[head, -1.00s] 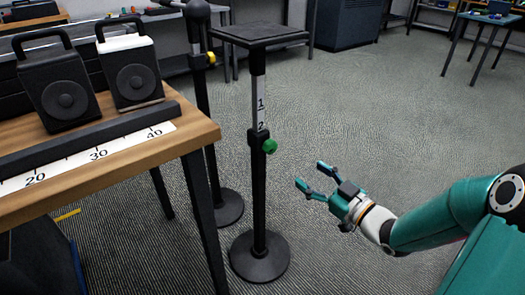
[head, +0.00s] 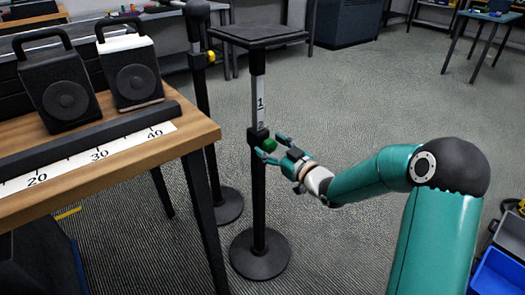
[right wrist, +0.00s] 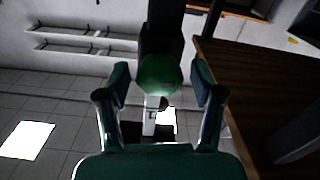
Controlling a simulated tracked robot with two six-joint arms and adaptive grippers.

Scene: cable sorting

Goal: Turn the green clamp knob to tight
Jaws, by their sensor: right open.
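The green clamp knob (head: 269,145) sits on the right side of the black clamp collar (head: 257,137) of a black stand (head: 259,205). The stand has a square top plate (head: 257,35) and a white strip marked 1 and 2. My right gripper (head: 270,148) is open, with its fingers on either side of the knob. In the right wrist view the knob (right wrist: 160,75) lies between the two fingers, with a visible gap at each side. The knob's tight marking cannot be made out. My left gripper is not in view.
A second stand with a yellow knob (head: 211,56) is behind. A blue bin (head: 497,272) is at the lower right.

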